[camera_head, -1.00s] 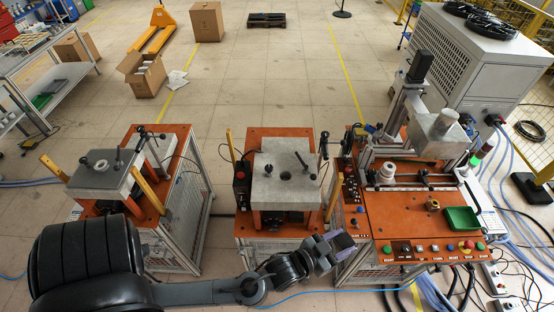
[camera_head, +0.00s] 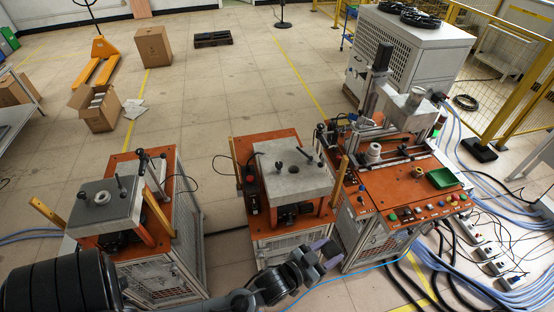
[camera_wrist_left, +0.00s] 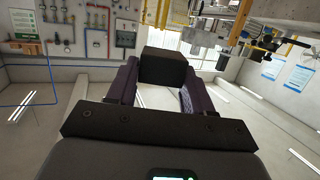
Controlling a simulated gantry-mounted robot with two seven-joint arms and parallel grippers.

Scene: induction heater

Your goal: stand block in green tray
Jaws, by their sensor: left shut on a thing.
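The green tray (camera_head: 443,178) lies on the orange top of the right-hand workstation in the head view. My left gripper (camera_head: 322,252) is in front of the workstations, below and to the left of the tray and well apart from it. In the left wrist view, a dark block (camera_wrist_left: 164,66) sits between the purple fingers of my left gripper (camera_wrist_left: 158,85), which are shut on it. In the head view I cannot make the block out clearly. My right gripper is not in view.
The right workstation has a button panel (camera_head: 430,207) along its front edge and a metal fixture behind. A middle station (camera_head: 290,170) and a left station (camera_head: 105,205) stand beside it. Cables (camera_head: 480,200) run on the floor to the right.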

